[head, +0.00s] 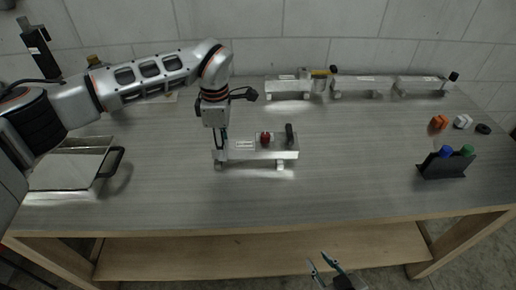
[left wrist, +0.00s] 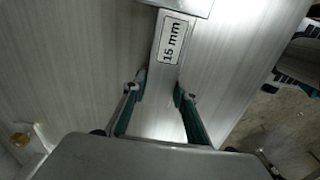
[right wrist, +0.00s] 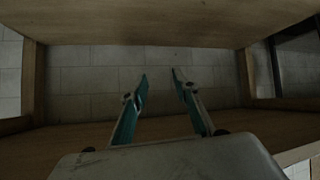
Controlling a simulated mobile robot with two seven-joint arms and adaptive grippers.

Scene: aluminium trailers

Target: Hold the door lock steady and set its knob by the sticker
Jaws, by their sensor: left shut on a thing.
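The door lock (head: 262,153) is a silvery bar on small feet in the middle of the table, with a red knob (head: 266,138) and a dark upright part (head: 289,134) on top. A white sticker on the bar reads "15 mm" in the left wrist view (left wrist: 173,40). My left gripper (head: 220,152) points down at the bar's left end and is shut on it, one finger on each side (left wrist: 160,95). My right gripper (right wrist: 158,75) is open and empty, below the table's front edge; it also shows in the head view (head: 325,262).
More silvery bar units (head: 375,88) stand along the back. A dark holder (head: 445,165) with a blue and a green knob stands at the right, near small orange, white and black pieces (head: 438,122). A metal tray (head: 70,165) with a black handle lies at the left. The front middle is clear.

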